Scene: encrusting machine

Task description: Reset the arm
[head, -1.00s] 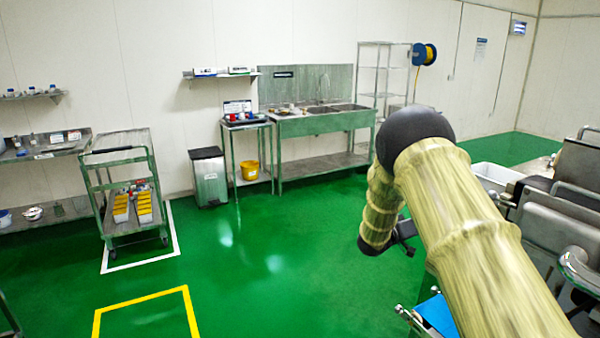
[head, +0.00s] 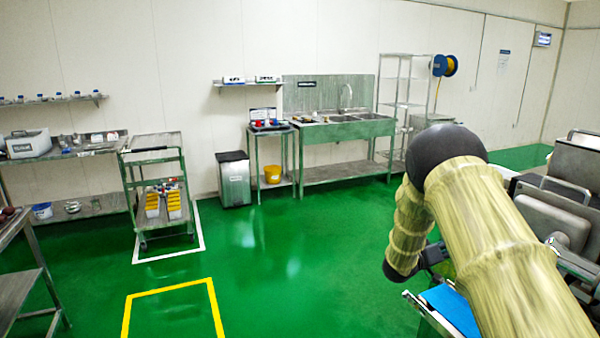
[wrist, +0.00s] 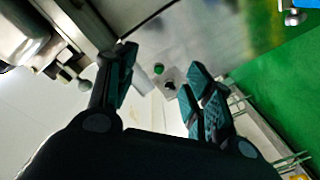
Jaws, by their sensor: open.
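My arm (head: 495,235) shows at the right of the head view, with a bamboo-like surface and a dark round elbow. Its forearm (head: 408,225) hangs down from the elbow. My gripper is mostly hidden in the head view; only a dark part shows beyond the forearm. In the wrist view my gripper (wrist: 158,88) is open, with its two dark teal fingers spread apart and nothing between them. Beyond the fingers is a steel machine panel (wrist: 205,42) with a green button (wrist: 159,69) and a dark knob (wrist: 170,85).
The steel machine (head: 570,190) stands at the right, close to my arm. A blue belt (head: 450,306) lies below the arm. A sink table (head: 345,130), a bin (head: 234,180) and a trolley (head: 163,200) stand along the back wall. Green floor (head: 290,260) is open in the middle.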

